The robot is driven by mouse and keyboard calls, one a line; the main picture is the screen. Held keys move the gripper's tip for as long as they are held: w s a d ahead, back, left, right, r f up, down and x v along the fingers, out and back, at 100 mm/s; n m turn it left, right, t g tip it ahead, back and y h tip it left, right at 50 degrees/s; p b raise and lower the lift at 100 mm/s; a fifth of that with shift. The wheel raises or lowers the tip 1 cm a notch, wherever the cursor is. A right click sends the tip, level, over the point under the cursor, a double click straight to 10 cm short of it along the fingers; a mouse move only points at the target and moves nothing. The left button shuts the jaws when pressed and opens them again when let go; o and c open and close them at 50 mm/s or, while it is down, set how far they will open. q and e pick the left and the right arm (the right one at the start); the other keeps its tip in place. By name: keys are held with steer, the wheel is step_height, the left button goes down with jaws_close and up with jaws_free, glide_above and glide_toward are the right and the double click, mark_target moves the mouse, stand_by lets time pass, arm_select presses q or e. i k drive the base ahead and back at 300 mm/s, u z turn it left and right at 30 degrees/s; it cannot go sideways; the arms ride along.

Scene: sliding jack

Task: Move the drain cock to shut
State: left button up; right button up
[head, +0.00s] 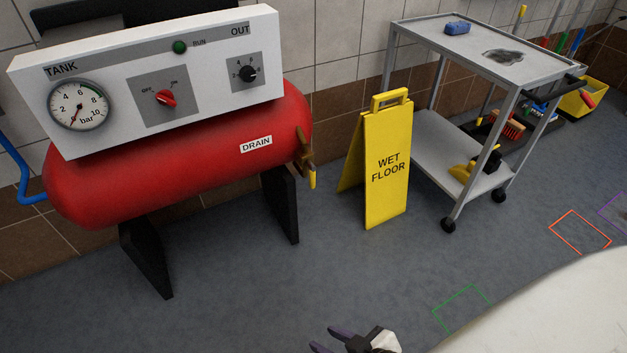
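The drain cock (304,158) is a small brass-coloured fitting on the right end of the red tank (180,165), just right of the white DRAIN label (256,144). Its small yellow lever (312,179) points down; the fitting is too small to tell the valve's state. My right gripper (321,338) is at the bottom edge, well below and apart from the cock. Its two dark purple fingers are spread with nothing visible between them. My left gripper is not in view.
A yellow WET FLOOR sign (385,165) stands right of the tank. A grey trolley (470,45) stands behind it. The white control panel (215,75) sits on the tank; black legs (281,203) support it.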

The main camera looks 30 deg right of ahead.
mark_target(312, 170)
steer(key=z, duration=1.15)
steer(key=i, duration=1.5)
steer(key=u, duration=1.1)
